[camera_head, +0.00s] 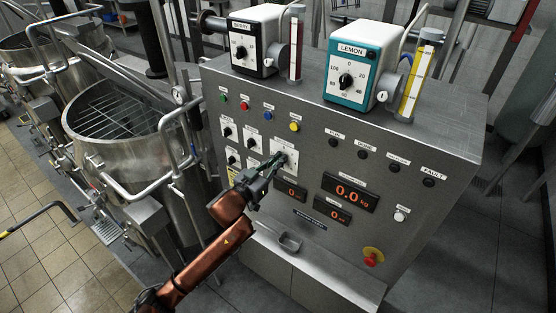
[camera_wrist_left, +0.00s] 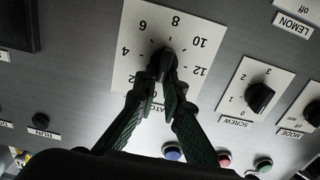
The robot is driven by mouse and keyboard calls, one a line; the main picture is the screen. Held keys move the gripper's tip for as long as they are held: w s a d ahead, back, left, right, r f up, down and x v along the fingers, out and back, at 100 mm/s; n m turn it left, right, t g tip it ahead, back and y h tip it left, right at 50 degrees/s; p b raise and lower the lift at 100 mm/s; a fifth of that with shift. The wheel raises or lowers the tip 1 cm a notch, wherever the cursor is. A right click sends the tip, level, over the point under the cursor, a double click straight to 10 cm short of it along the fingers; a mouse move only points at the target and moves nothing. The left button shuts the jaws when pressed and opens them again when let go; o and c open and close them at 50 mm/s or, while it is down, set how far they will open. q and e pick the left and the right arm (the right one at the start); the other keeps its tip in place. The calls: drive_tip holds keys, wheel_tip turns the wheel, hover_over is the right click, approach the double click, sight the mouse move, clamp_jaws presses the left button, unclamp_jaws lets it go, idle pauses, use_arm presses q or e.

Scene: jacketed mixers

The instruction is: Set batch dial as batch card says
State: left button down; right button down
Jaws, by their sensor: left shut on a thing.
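The batch dial is a black knob (camera_wrist_left: 163,65) on a white scale plate (camera_wrist_left: 150,35) numbered from 4 to 12 and more, shown upside down in the left wrist view. In the head view its white plate (camera_head: 291,163) sits on the grey panel, partly behind my gripper. My left gripper (camera_head: 277,160) reaches the plate from the lower left. In the left wrist view its fingertips (camera_wrist_left: 165,78) are shut on the knob from both sides. The knob's pointer setting is not clear. I cannot make out a readable batch card. My right gripper is not in view.
A SCREW knob (camera_wrist_left: 259,97) sits beside the dial. Coloured buttons and the kg display (camera_head: 350,191) share the panel. A red stop button (camera_head: 371,258) sits low on it. BERRY (camera_head: 257,42) and LEMON (camera_head: 358,62) units stand on top. Steel mixers (camera_head: 125,135) stand left.

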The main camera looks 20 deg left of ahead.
sight(287, 162)
use_arm(q)
drive_tip(key=shift+m, duration=0.3)
drive_tip(key=m+p, duration=0.1)
drive_tip(key=m, duration=0.3)
drive_tip(key=d+m+p, duration=0.1)
drive_tip(key=m, duration=0.3)
drive_tip(key=f+m+p, duration=0.1)
drive_tip(key=m, duration=0.3)
drive_tip(key=shift+s+d+m, duration=0.25)
drive_tip(key=shift+d+m, duration=0.05)
drive_tip(key=shift+m, duration=0.1)
drive_tip(key=m, duration=0.2)
drive_tip(key=shift+f+m, duration=0.3)
drive_tip(key=m, duration=0.3)
drive_tip(key=shift+f+m+p, duration=0.25)
drive_tip(key=shift+m+p, duration=0.05)
drive_tip(key=shift+p, duration=0.1)
drive_tip(key=m, duration=0.3)
drive_tip(key=shift+f+m, duration=0.3)
drive_tip(key=shift+a+f+m+p, duration=0.15)
drive_tip(key=shift+m+p, duration=0.1)
drive_tip(key=shift+m, duration=0.65)
drive_tip(key=shift+f+m+p, duration=0.1)
drive_tip(key=shift+m+p, duration=0.1)
drive_tip(key=shift+m, duration=0.7)
